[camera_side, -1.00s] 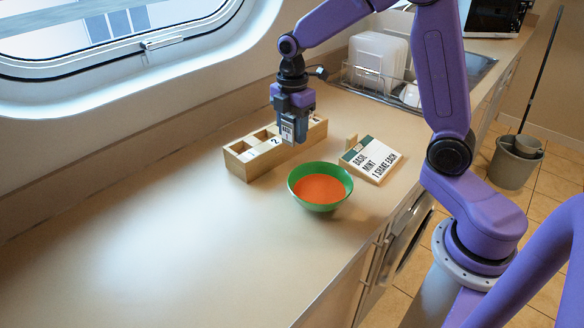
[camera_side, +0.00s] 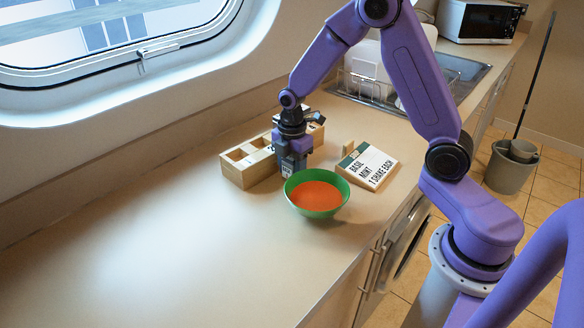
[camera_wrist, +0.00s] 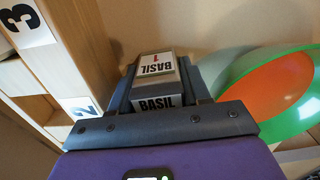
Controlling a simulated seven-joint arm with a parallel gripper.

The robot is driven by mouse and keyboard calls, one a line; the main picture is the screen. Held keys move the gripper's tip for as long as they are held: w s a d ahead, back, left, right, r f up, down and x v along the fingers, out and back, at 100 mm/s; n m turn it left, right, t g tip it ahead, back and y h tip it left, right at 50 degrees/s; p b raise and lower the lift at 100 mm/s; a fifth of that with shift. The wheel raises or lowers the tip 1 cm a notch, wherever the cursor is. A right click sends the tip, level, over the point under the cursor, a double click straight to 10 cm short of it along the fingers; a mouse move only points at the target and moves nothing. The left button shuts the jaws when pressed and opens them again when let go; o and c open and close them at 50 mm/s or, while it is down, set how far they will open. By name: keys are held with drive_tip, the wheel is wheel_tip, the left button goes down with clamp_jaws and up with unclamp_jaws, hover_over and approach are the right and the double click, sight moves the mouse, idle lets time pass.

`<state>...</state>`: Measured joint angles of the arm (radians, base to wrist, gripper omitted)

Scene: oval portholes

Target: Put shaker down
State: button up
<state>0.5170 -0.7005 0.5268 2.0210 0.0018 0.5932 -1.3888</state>
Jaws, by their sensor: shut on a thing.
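The shaker (camera_wrist: 155,66) is a small grey block with white labels reading BASIL and an arrow. My gripper (camera_wrist: 162,92) is shut on it in the wrist view. In the side view my gripper (camera_side: 291,160) points down between the wooden box (camera_side: 236,172) and the green bowl (camera_side: 318,208). The shaker's lower end (camera_side: 288,172) shows just under the fingers, close to the bowl's far-left rim. I cannot tell whether it touches the counter. The bowl holds something orange.
The wooden box has open compartments with number tags; tags 3 (camera_wrist: 25,22) and 2 (camera_wrist: 80,107) show. A sign (camera_side: 368,166) reading BASIL, MINT, 1 SHAKE EACH stands right of the bowl. A dish rack (camera_side: 368,88) is behind. The counter's left side (camera_side: 130,240) is clear.

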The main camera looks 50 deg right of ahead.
drive_tip(key=shift+f, duration=0.1)
drive_tip(key=o, duration=0.9)
wheel_tip(320, 180, up, 12)
drive_tip(key=shift+r, duration=0.15)
drive_tip(key=s+a+r+m, duration=0.1)
drive_tip(key=s+a, duration=0.2)
drive_tip(key=s, duration=0.3)
drive_tip(key=s+a+m, duration=0.1)
drive_tip(key=s+a, duration=0.3)
drive_tip(key=s, duration=0.2)
drive_tip(key=s+d+f+m, duration=0.1)
drive_tip(key=s+m, duration=0.2)
drive_tip(key=s, duration=1.4)
drive_tip(key=shift+d, duration=0.15)
